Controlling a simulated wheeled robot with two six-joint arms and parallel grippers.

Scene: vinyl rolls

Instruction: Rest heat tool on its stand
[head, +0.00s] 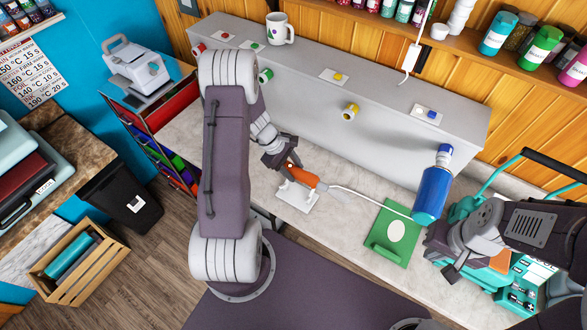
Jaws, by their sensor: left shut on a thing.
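The heat tool has an orange handle (303,176) and a pale grey end pointing right. My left gripper (288,168) is shut on the handle's left end. A small white stand (296,197) is on the worktop, just below the tool in the picture. The tool overlaps the stand's upper edge, and I cannot tell whether they touch. A thin white cord runs right from near the tool's grey end. My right gripper (442,262) is at the right, beside the teal machine; its fingertips are too unclear to tell open from shut.
A green pad with a white oval (397,232) lies right of the stand. A long grey ledge with colored pegs (350,112) and a mug (280,29) runs behind.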

